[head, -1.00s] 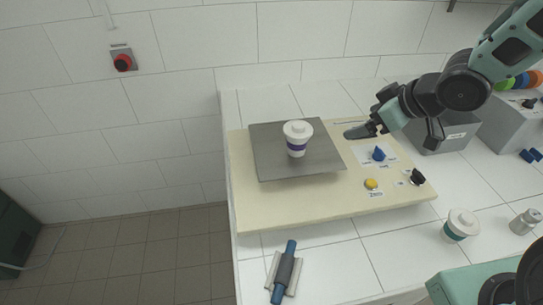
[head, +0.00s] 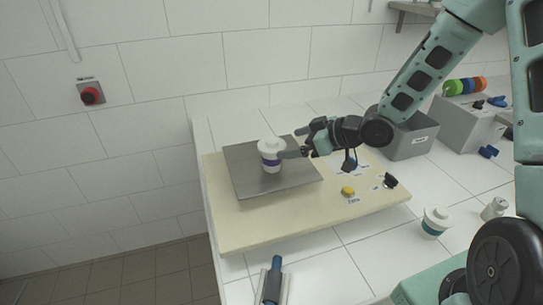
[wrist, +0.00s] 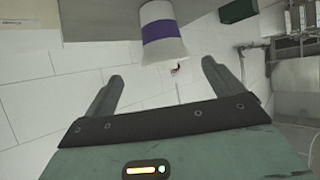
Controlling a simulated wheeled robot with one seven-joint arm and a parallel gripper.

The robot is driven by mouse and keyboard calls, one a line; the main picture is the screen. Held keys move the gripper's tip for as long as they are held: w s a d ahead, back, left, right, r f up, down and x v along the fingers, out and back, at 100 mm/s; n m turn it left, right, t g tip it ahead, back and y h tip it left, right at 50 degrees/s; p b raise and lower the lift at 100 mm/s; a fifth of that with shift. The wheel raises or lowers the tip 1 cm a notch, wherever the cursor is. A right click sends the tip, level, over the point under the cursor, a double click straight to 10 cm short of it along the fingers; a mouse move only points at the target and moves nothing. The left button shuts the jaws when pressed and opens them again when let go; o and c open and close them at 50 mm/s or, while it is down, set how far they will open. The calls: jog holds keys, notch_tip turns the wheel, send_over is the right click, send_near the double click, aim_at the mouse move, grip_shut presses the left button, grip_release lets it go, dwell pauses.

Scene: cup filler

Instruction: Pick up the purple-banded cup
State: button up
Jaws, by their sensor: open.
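In the wrist view the cup (wrist: 161,32) shows at the top, beyond and between the two fingers. My gripper (head: 292,147) is open at the cup's right side in the head view. In the wrist view my gripper (wrist: 158,82) has its fingers apart with nothing between the tips.
The cream board (head: 300,225) carries a yellow button (head: 348,191) and a black knob (head: 390,181). A teal-banded cup (head: 434,222) stands to the right. A grey bin (head: 412,140) is behind, and a blue-handled tool (head: 274,280) lies in front.

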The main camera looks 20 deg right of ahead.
aim_at(278, 145)
jog(key=shift+x, duration=0.95)
jog(key=p+x, duration=0.1)
jog(key=x, duration=0.3)
jog(key=shift+a+r+p, duration=0.1)
jog(key=shift+a+p, duration=0.3)
jog(key=shift+a, duration=0.2)
jog(key=shift+w+a+f, duration=0.2)
jog(key=shift+w+f, duration=0.05)
jog(key=c, duration=1.1)
jog(key=shift+c, duration=0.6)
notch_tip(278, 145, up, 10)
jog(key=shift+r, duration=0.1)
